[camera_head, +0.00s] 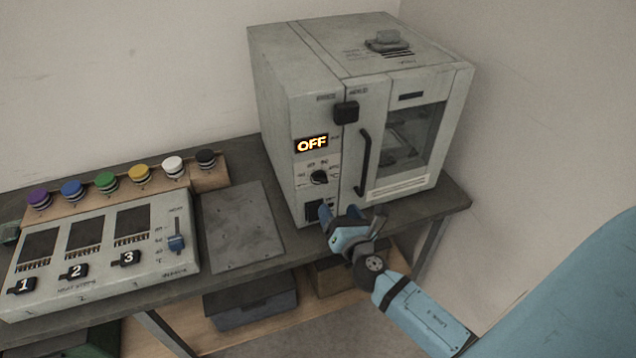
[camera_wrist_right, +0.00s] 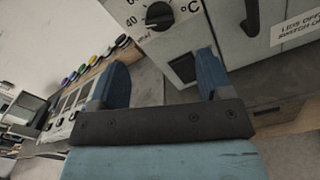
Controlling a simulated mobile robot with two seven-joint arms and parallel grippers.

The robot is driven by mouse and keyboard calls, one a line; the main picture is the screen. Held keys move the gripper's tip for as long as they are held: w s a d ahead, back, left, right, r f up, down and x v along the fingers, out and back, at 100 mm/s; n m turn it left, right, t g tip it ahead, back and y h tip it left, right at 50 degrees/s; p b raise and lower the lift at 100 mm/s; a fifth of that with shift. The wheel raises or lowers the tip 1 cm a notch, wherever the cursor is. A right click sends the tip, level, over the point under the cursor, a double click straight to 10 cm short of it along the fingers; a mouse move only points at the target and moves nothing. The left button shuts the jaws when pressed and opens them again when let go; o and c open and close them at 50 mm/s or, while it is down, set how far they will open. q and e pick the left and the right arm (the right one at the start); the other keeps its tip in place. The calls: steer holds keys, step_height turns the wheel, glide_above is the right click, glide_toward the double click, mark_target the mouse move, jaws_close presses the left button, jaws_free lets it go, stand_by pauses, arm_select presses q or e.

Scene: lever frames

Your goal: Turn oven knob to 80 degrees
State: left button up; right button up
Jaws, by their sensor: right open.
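The oven (camera_head: 310,90) is a pale grey box standing at the back right of the bench. Its display (camera_head: 311,144) reads OFF. The black oven knob (camera_head: 319,178) sits below the display on the front panel; in the right wrist view the knob (camera_wrist_right: 159,16) shows at the top with a printed dial and a °C mark. My right gripper (camera_head: 341,213) is open and empty, below the knob and in front of the oven's lower front, near a black square switch. In the right wrist view its two blue fingers (camera_wrist_right: 163,78) are spread apart, below the knob and not touching it. My left gripper is not in view.
The oven door has a black vertical handle (camera_head: 363,162) right of the knob. A flat grey plate (camera_head: 242,225) lies on the bench left of the oven. A control box (camera_head: 100,245) with numbered switches and a row of coloured knobs stand farther left.

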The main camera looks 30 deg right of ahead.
mark_target(322, 182)
steer(key=p+x, duration=0.1)
steer(key=x, duration=0.9)
steer(key=shift+w+p, duration=0.3)
steer(key=shift+w, duration=0.05)
steer(key=c, duration=0.9)
